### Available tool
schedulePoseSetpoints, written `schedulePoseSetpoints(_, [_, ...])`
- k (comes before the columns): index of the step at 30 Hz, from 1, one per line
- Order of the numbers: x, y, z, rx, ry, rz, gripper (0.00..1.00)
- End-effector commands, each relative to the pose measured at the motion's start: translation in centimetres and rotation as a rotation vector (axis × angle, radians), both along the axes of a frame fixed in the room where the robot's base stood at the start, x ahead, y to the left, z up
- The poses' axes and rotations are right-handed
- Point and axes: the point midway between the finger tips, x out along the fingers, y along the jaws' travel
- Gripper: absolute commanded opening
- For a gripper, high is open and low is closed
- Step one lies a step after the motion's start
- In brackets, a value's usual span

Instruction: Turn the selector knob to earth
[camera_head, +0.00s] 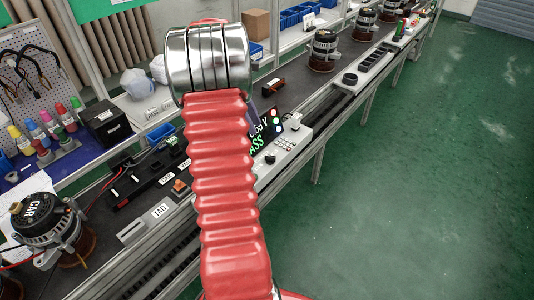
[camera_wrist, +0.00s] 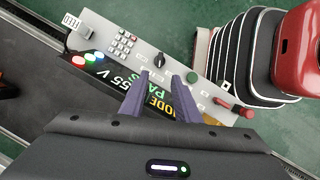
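The selector knob (camera_wrist: 160,60) is a black round knob with a light pointer mark, on the pale control panel (camera_wrist: 140,28) in the wrist view. The lettering around it is too small to read, so its set position cannot be told. My gripper (camera_wrist: 162,78) is open, with its two purple fingers apart and nothing between them. In the picture the fingertips lie just below the knob, apart from it. In the head view my red arm hides most of the gripper; the panel (camera_head: 292,140) and a black knob (camera_head: 270,158) show to its right.
A green button (camera_wrist: 192,77) sits close by the right fingertip. A lit display (camera_wrist: 150,92) lies under the fingers. An alternator (camera_head: 45,222) stands at left. Green floor is clear at right.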

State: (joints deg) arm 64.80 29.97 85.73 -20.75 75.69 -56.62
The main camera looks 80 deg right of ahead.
Motion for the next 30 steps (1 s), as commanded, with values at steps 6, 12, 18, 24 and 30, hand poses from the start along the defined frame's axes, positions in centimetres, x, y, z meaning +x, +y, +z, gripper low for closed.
schedulePoseSetpoints(6, [0.0,0.0,0.0,0.000,0.000,0.000,0.29])
schedulePoseSetpoints(12, [-0.1,0.0,-0.4,0.000,0.000,0.000,0.29])
schedulePoseSetpoints(18, [-0.9,0.1,-2.2,0.002,0.001,-0.001,0.29])
schedulePoseSetpoints(24, [-2.1,0.1,-4.9,0.001,0.001,-0.001,0.29])
schedulePoseSetpoints(30, [-3.2,0.2,-7.8,0.002,0.001,-0.001,0.29])
